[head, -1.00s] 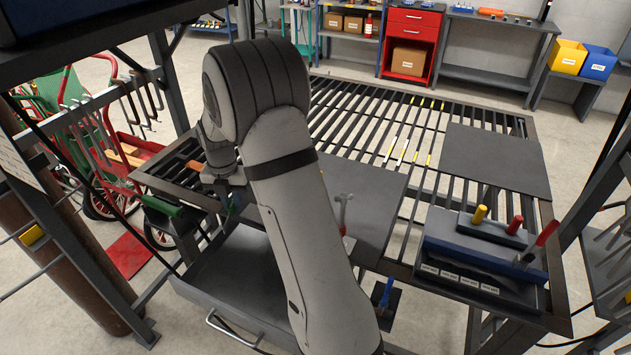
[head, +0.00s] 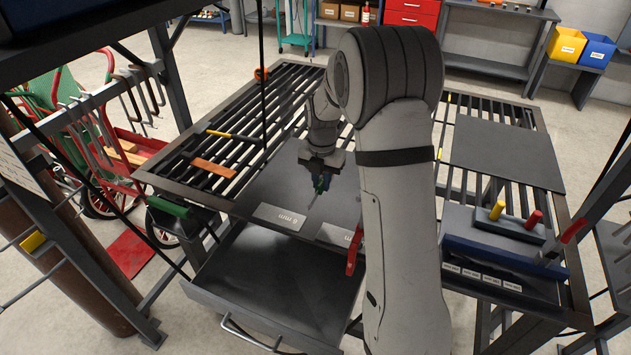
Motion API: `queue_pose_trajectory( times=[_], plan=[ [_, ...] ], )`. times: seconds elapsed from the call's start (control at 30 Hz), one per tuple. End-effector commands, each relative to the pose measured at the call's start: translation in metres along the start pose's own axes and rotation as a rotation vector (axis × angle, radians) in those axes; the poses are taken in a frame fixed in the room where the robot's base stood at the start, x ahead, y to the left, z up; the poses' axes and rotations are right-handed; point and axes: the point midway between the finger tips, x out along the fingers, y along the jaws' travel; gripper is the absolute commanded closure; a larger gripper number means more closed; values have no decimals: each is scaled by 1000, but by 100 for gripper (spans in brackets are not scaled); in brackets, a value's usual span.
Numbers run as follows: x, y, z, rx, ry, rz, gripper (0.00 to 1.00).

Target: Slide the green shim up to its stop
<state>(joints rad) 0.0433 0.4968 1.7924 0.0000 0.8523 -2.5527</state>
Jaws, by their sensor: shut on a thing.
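My gripper (head: 321,177) is above the dark plate in the middle of the slatted table. It is shut on a small green piece (head: 321,186), which looks like the green shim. A thin grey strip (head: 312,201) shows just below it; I cannot tell whether the two are joined. A grey plate marked "6 mm" (head: 279,217) lies in front of the gripper, and a second marked plate (head: 334,234) lies to its right, partly hidden by my arm. No stop can be made out clearly.
A red clamp-like piece (head: 354,251) stands at the plate's front edge beside my arm. A brown bar (head: 213,168) lies on the slats at left. A blue-fronted holder (head: 500,255) with yellow and red handles is at right. An open drawer (head: 275,275) is below.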

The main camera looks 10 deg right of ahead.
Motion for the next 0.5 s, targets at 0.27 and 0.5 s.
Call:
queue_pose_trajectory(
  times=[0.27,0.5],
  plan=[
    [0,1,-1,-2,0,0,100],
    [11,1,-1,-2,1,0,100]
  ],
)
